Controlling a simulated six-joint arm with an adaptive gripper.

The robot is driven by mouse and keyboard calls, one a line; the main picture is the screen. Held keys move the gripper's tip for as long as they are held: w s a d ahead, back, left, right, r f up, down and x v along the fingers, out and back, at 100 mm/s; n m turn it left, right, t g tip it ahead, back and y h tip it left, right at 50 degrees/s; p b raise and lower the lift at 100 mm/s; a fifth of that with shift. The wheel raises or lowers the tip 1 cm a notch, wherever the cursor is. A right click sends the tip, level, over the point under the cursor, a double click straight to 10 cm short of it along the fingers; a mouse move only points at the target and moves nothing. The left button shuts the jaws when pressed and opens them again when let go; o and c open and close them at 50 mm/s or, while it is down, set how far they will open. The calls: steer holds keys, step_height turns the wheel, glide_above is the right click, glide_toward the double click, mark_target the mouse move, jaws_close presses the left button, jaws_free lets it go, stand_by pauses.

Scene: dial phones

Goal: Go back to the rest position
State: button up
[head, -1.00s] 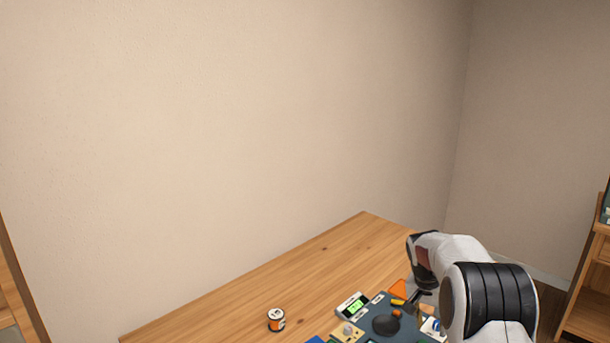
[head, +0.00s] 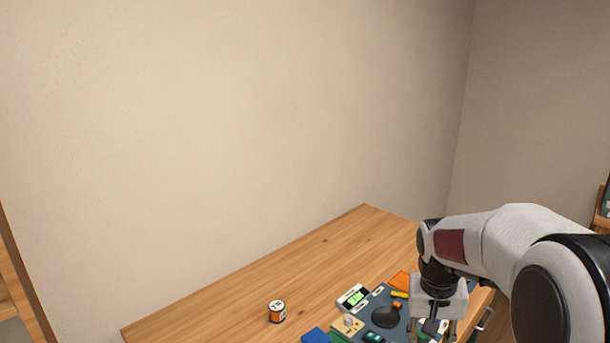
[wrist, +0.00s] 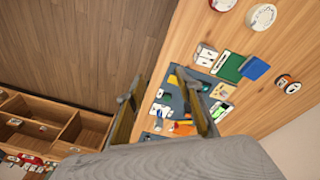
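My gripper (head: 435,328) hangs from the arm at the lower right of the head view, above the right part of the table. In the wrist view its two fingers (wrist: 158,80) stand apart with nothing between them, so it is open and empty. Below it lies a dark board (head: 408,302) with small parts on it, partly hidden by the gripper. A device with a green screen (head: 354,297) is at the board's far left edge. An orange piece (head: 400,281) is at its far side.
The wooden table (head: 235,287) has free room at the far left. A small labelled can (head: 277,311) stands there. Blue (wrist: 255,68) and green (wrist: 229,67) blocks lie beside the board. A wooden shelf (wrist: 80,128) stands off the table.

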steer(key=s+a+r+n+t, duration=0.1)
steer(key=s+a+r, duration=0.3)
steer(key=s, duration=0.9)
steer(key=s+a+r+n+t+y, duration=0.1)
steer(key=s+a+r+t, duration=0.2)
steer(key=s, duration=0.9)
step_height(320, 180, up, 2)
steer(key=shift+s+a+r+n, duration=0.15)
steer(key=shift+s+a+n, duration=0.25)
steer(key=shift+a, duration=0.05)
steer(key=shift+c, duration=0.3)
stand_by(2.2)
